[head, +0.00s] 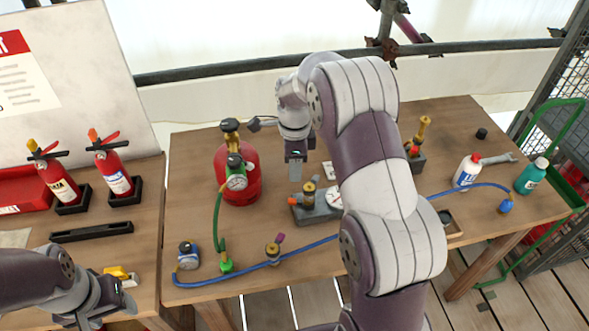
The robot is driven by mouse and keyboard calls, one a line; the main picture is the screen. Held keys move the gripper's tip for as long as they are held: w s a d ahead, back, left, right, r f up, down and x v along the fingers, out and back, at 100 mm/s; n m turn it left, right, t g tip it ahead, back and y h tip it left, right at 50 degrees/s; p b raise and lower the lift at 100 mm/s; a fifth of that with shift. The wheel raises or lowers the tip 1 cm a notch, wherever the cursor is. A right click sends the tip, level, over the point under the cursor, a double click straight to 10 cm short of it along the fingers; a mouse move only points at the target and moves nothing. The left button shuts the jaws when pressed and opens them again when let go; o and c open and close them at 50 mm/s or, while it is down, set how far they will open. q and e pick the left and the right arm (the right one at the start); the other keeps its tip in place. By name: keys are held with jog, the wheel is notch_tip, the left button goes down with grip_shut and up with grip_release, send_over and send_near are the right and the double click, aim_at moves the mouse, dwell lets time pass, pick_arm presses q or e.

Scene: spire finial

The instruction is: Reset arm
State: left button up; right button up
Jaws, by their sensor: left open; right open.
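My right arm reaches over the wooden workbench (190,150) from the lower right. Its gripper (295,158) points down above the bench, to the right of a red gas cylinder (240,180). It is open and holds nothing that I can see; its fingers show only in part. My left gripper (112,308) is low at the left, in front of the left side table (140,235). It is open, close to a small yellow object (117,272); I cannot tell whether they touch.
Two fire extinguishers (112,170) (56,180) stand in black holders. A grey fixture (315,208), white bottle (467,171) and teal bottle (531,176) stand further right.

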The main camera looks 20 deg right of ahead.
dwell(0.3)
jog(key=s+a+n, duration=0.3)
jog(key=s+n, duration=0.6)
jog(key=n, duration=0.2)
jog(key=s+a+r+n+t, duration=0.1)
jog(key=s+a+n, duration=0.3)
jog(key=s+n, duration=0.5)
jog(key=n, duration=0.2)
jog(key=shift+s+a+r+n, duration=0.2)
jog(key=shift+s+a+n, duration=0.1)
jog(key=shift+s, duration=0.1)
